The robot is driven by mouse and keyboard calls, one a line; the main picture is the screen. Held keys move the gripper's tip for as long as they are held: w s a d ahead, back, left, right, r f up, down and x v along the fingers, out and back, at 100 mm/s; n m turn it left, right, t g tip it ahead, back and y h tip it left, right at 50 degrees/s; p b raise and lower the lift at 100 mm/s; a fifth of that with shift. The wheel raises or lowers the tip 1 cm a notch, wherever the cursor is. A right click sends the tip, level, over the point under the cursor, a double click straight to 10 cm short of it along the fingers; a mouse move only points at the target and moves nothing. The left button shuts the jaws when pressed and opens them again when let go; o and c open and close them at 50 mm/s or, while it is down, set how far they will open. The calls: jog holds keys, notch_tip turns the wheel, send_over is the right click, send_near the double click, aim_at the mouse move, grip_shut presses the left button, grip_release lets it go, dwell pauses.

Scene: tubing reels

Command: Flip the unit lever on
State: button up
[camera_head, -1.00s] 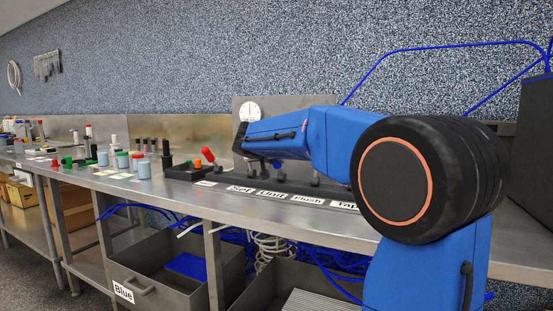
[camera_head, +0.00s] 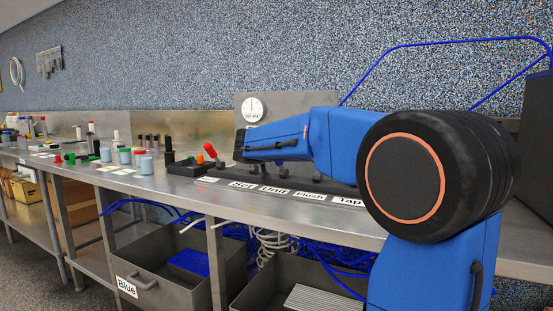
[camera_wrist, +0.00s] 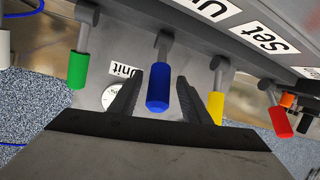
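In the wrist view, the lever with the blue handle (camera_wrist: 157,92) stands between the two dark fingers of my gripper (camera_wrist: 158,98). The fingers are apart, with a visible gap on each side of the handle. In the head view, the Unit label (camera_head: 276,190) lies on the bench edge between Set and Flush. My blue arm covers most of the levers there, and the fingers cannot be made out.
In the wrist view, green (camera_wrist: 78,68) and yellow (camera_wrist: 216,107) levers flank the blue one closely. A red lever (camera_wrist: 280,121) and a white one (camera_wrist: 3,48) stand further out. A round gauge (camera_head: 253,110) is on the back plate. Small jars (camera_head: 146,165) stand left along the bench.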

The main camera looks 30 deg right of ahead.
jog(key=v, duration=1.7)
jog(key=shift+s, duration=0.15)
jog(key=shift+a, duration=0.2)
